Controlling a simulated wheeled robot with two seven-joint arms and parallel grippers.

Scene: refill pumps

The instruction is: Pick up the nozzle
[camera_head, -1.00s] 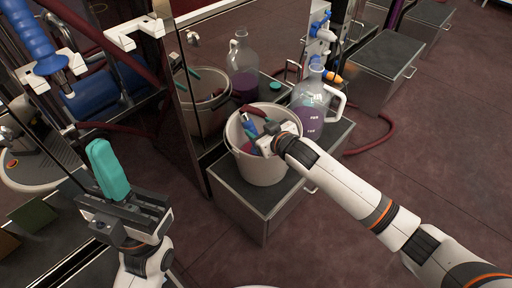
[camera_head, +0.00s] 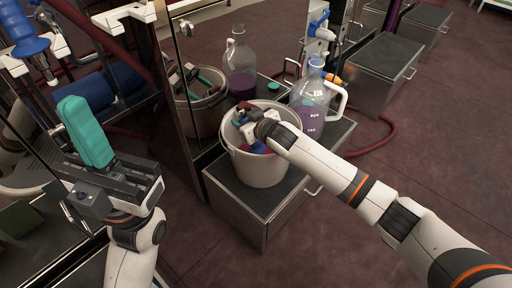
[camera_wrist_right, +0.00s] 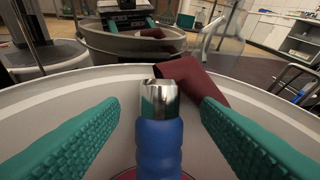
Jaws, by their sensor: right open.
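The nozzle, a blue ribbed grip with a shiny metal end, stands between the teal fingers in the right wrist view (camera_wrist_right: 160,125). It is inside a pale bucket (camera_head: 258,172), and my wrist hides most of it in the head view. My right gripper (camera_head: 247,122) is in the bucket's mouth; its fingers are apart on both sides of the nozzle, with gaps showing. My left gripper (camera_head: 85,132) is held up at the left, away from the bucket; from this side I cannot tell whether its teal fingers are apart.
A dark red hose (camera_wrist_right: 205,85) lies by the bucket wall. The bucket stands on a metal cabinet (camera_head: 238,205) beside a clear jug of purple liquid (camera_head: 311,110). A mirror-like panel (camera_head: 190,80) rises close at left.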

